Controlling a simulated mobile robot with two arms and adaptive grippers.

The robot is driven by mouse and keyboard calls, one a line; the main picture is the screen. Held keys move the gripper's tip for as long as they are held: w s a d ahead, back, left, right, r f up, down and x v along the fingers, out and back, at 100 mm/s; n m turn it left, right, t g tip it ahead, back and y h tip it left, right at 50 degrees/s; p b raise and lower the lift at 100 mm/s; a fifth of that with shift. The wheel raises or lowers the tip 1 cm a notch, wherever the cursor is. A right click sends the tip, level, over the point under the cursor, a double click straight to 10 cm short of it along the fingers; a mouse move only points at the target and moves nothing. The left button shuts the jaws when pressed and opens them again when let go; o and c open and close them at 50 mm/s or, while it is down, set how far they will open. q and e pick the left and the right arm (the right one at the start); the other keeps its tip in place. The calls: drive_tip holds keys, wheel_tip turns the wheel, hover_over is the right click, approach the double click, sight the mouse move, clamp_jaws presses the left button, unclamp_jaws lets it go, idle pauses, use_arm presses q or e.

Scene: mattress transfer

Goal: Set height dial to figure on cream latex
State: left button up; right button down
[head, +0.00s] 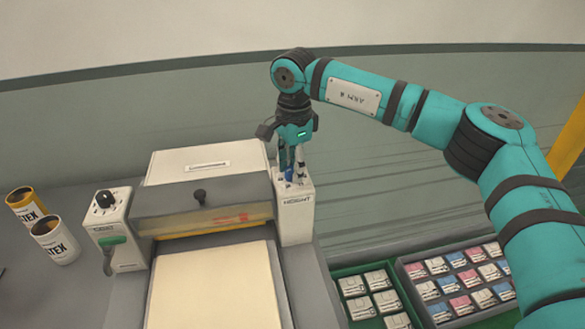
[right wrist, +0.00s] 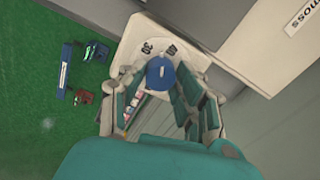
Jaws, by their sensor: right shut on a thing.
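The blue height dial (head: 289,175) sits on top of the pale box marked HEIGHT (head: 297,212), at the right side of the machine. My right gripper (head: 291,165) points down from above and is shut on the dial. In the right wrist view the blue dial (right wrist: 160,73) shows between the fingers of my right gripper (right wrist: 163,90), with dark figures on the pale face around it. The fingers hide part of that face, and I cannot tell the set figure. A cream can (head: 57,240) with a partly visible LATEX label stands at the far left. My left gripper is out of view.
An ochre can (head: 27,205) stands beside the cream one. A second pale box (head: 113,225) with a black knob and green lever is left of the machine (head: 205,200). A pale sheet (head: 212,290) lies in front. A tray of cards (head: 455,280) is at lower right.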

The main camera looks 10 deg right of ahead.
drive_tip(key=n, duration=0.3)
drive_tip(key=shift+n, duration=0.3)
drive_tip(key=shift+r+n, duration=0.1)
drive_tip(key=shift+n, duration=1.4)
drive_tip(key=shift+w, duration=0.1)
drive_tip(key=c, duration=1)
unclamp_jaws()
drive_tip(key=shift+o, duration=0.2)
drive_tip(key=shift+n, duration=0.3)
wheel_tip(320, 180, up, 12)
drive_tip(key=shift+s+d, duration=0.2)
